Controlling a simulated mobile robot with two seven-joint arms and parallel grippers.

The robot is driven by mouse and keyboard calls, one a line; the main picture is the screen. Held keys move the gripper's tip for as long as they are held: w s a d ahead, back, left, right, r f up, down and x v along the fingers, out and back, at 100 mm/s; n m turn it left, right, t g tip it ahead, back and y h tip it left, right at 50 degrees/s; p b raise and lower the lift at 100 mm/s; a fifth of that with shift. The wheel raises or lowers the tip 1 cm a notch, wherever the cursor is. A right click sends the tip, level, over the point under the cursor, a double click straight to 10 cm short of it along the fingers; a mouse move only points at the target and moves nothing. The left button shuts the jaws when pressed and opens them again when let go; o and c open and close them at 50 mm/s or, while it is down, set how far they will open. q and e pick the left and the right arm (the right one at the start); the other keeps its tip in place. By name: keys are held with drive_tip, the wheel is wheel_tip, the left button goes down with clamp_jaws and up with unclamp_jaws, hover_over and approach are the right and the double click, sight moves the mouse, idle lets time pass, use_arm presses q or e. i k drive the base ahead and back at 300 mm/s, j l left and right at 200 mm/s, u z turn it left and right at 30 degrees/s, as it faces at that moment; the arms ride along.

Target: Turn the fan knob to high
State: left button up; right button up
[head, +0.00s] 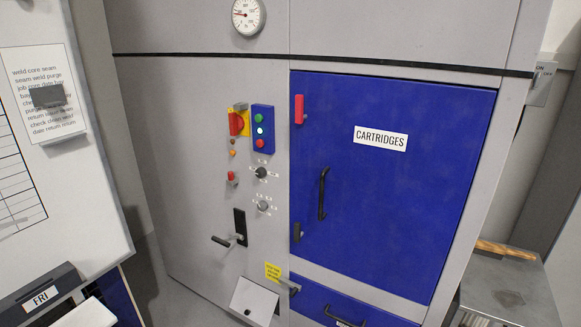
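Two small round knobs sit one above the other on the grey cabinet front, left of the blue door. The upper knob (261,172) is black and the lower knob (262,205) is grey. Each has tiny markings around it, too small to read, so I cannot tell which is the fan knob or where its pointer stands. Neither of my grippers is in view.
Above the knobs are a blue button box (263,142) and a red-and-yellow switch (237,122). A lever handle (229,241) sticks out below. The blue CARTRIDGES door (410,190) is shut. A whiteboard (85,190) stands at left, a metal cart (510,290) at right.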

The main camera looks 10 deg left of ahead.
sight(260, 172)
drive_tip(key=i+l+u, duration=0.1)
drive_tip(key=l+u, duration=0.25)
drive_tip(key=l, duration=0.15)
drive_tip(key=l+u, duration=0.3)
drive_tip(key=l, duration=0.15)
drive_tip(key=l+u, duration=0.2)
drive_tip(key=l, duration=1.65)
drive_tip(key=j+z, duration=0.15)
drive_tip(key=z, duration=0.2)
drive_tip(key=i+j+z, duration=0.1)
drive_tip(key=z, duration=0.25)
drive_tip(key=j+z, duration=0.5)
drive_tip(key=j, duration=0.6)
drive_tip(key=j+z, duration=0.2)
drive_tip(key=j, duration=1.95)
